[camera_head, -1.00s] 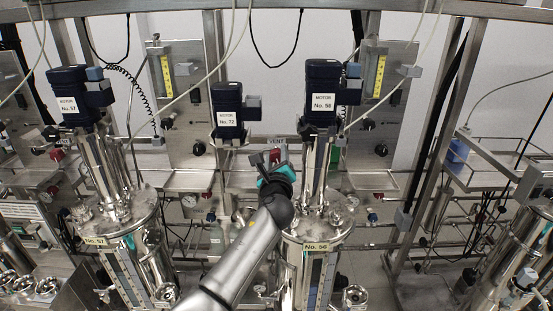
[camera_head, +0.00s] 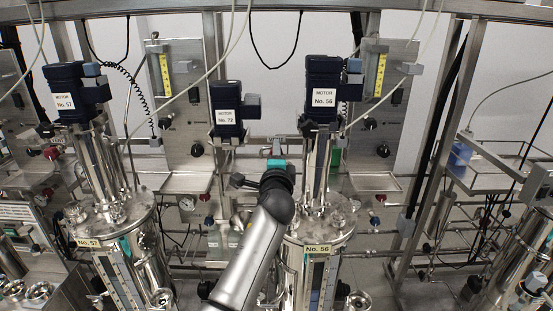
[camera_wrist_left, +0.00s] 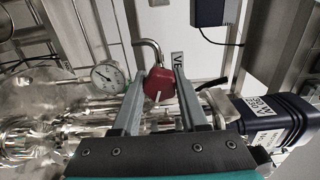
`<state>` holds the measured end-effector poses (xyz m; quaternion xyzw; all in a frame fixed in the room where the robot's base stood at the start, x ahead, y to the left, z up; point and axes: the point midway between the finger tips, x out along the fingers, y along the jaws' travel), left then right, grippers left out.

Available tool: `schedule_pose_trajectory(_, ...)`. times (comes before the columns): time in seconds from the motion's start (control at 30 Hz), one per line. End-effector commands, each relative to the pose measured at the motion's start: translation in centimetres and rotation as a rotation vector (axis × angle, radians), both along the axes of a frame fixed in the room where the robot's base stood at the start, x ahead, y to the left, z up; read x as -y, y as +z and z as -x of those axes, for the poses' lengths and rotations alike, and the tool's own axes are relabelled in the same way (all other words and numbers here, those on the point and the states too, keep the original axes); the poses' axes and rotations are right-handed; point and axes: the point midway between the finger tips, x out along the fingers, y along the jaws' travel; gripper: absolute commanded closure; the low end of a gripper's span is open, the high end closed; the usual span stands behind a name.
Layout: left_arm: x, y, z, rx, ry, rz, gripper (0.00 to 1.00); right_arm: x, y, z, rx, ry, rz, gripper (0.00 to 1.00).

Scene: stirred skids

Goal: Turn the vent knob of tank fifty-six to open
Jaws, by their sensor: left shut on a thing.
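Tank fifty-six is the steel vessel with the yellow "No. 56" label (camera_head: 317,248), below the blue motor marked No. 56 (camera_head: 322,85). The vent knob (camera_wrist_left: 158,84) is red with a white pointer line and sits beside a partly hidden label starting "VE" (camera_wrist_left: 178,66). My left gripper (camera_wrist_left: 158,80) is shut on the knob, with one finger on each side. In the head view, my left gripper (camera_head: 278,148) is just left of the motor column, and it hides the knob and its label. My right gripper is not in view.
Tank No. 57 (camera_head: 90,242) stands to the left. Motor No. 72 (camera_head: 227,110) is behind and left of my gripper. A bent steel pipe (camera_wrist_left: 150,45) and a round gauge (camera_wrist_left: 105,76) are close to the knob. Steel trays (camera_head: 375,183) flank the motor column.

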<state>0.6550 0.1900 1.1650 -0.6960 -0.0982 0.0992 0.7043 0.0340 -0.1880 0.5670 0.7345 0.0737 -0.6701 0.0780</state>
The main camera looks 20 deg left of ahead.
Motion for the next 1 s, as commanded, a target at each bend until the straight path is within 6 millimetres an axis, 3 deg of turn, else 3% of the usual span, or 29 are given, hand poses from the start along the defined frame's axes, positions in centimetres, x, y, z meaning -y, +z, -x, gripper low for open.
schedule_pose_trajectory(0.6,0.1,-0.1,0.0,0.146,-0.001,0.516,1.0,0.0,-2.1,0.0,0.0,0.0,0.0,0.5)
schedule_pose_trajectory(1.0,0.1,-0.1,0.0,0.188,0.0,0.663,1.0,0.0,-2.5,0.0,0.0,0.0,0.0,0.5)
